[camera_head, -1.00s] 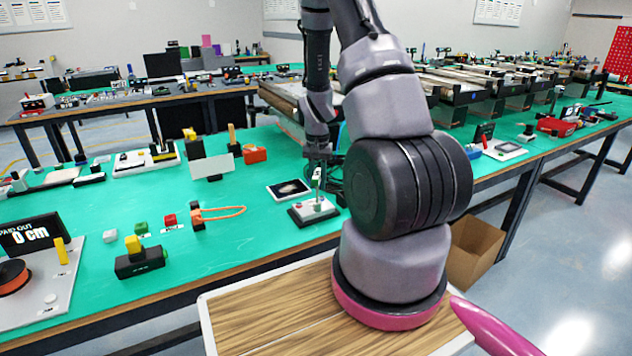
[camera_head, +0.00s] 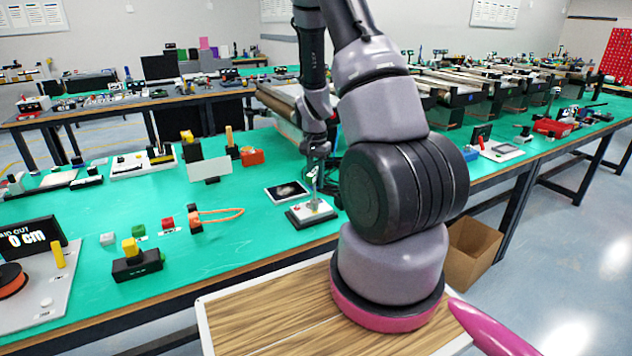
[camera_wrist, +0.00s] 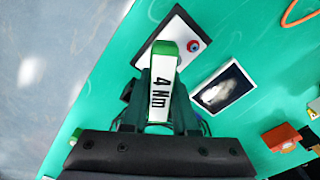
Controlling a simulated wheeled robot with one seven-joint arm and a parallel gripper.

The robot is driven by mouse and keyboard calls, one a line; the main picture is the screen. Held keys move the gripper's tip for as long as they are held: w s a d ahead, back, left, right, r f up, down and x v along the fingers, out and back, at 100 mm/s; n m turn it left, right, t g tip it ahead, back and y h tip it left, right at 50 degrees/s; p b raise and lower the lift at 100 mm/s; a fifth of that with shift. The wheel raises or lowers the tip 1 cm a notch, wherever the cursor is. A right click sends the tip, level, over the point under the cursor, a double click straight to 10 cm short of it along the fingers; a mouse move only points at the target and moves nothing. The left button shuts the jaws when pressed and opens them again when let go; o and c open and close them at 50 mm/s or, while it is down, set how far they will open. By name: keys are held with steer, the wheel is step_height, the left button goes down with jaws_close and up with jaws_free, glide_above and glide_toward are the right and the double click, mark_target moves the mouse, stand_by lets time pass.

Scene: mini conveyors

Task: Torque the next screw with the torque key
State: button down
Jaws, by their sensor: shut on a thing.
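My gripper (camera_wrist: 158,120) is shut on the torque key (camera_wrist: 162,82), a green tool with a white label reading "4 Nm". In the head view the key (camera_head: 314,172) is small and partly hidden by my gripper, above a small white-topped plate (camera_head: 312,213) with a red button. The plate also shows in the wrist view (camera_wrist: 178,22), behind the key's far end. The key's tip and any screw under it are hidden or too small to tell, so I cannot tell whether they touch.
A dark-framed picture card (camera_head: 287,191) lies just behind the plate. A cardboard box (camera_head: 474,248) is on the floor to the right.

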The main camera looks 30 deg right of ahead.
steer(key=n, duration=0.6)
steer(key=shift+a+n, duration=0.15)
steer(key=shift+n, duration=0.15)
steer(key=n, duration=0.4)
steer(key=shift+a, duration=0.15)
steer(key=n, duration=0.7)
steer(key=shift+a, duration=0.25)
steer(key=n, duration=0.5)
steer(key=shift+a, duration=0.2)
steer(key=shift+f, duration=0.65)
